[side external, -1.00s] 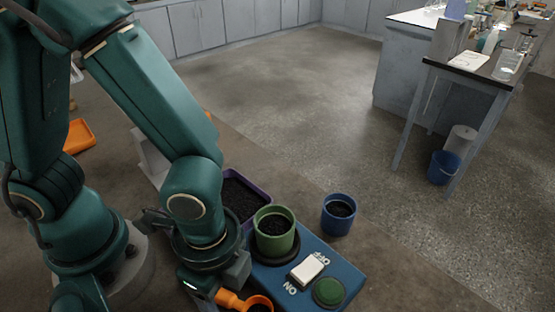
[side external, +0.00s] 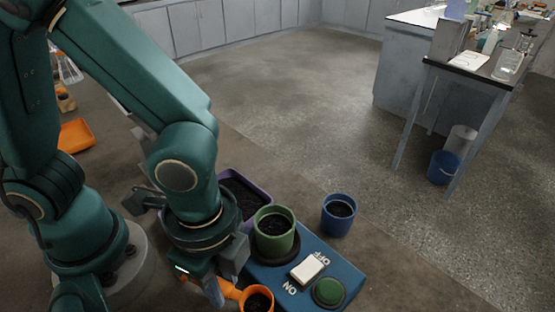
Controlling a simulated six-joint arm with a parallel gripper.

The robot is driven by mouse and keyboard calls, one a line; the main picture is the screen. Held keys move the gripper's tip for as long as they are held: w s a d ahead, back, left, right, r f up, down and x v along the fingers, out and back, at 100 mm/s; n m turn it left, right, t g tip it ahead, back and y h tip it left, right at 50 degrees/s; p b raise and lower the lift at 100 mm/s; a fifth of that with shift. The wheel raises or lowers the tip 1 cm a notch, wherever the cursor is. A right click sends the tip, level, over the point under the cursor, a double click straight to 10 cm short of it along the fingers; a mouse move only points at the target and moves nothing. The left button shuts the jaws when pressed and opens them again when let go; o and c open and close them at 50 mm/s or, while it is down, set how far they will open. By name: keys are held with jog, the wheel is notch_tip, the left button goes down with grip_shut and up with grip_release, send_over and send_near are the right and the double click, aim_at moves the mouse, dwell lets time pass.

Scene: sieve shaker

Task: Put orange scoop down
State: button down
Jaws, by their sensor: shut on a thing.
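The orange scoop (side external: 233,291) is low in the side external view, with its handle at my gripper (side external: 214,285). My gripper is shut on the scoop's handle, though the fingertips are partly hidden. The scoop's round cup (side external: 257,300) holds dark granules and is close to the table, left of the blue shaker base. I cannot tell whether the cup touches the table.
The blue shaker base (side external: 335,278) carries a green cup (side external: 287,240) of dark granules, a white switch (side external: 307,268) and a green disc (side external: 328,292). A blue cup (side external: 338,226) stands behind it. A purple tray (side external: 262,189) is behind my wrist. An orange tray (side external: 75,135) lies at left.

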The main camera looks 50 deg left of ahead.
notch_tip(320, 180, up, 6)
jog(key=shift+f, duration=0.2)
jog(key=shift+r, duration=0.3)
jog(key=w+a+r+n, duration=0.2)
jog(key=w+n, duration=0.2)
jog(key=w, duration=0.3)
jog(key=w+a+r+n, duration=0.15)
jog(key=w+n, duration=0.25)
jog(key=w, duration=0.4)
jog(key=n, duration=1)
send_over(234, 149)
notch_tip(234, 149, down, 3)
notch_tip(234, 149, down, 5)
jog(key=shift+a+f, duration=0.1)
jog(key=shift+f, duration=2.3)
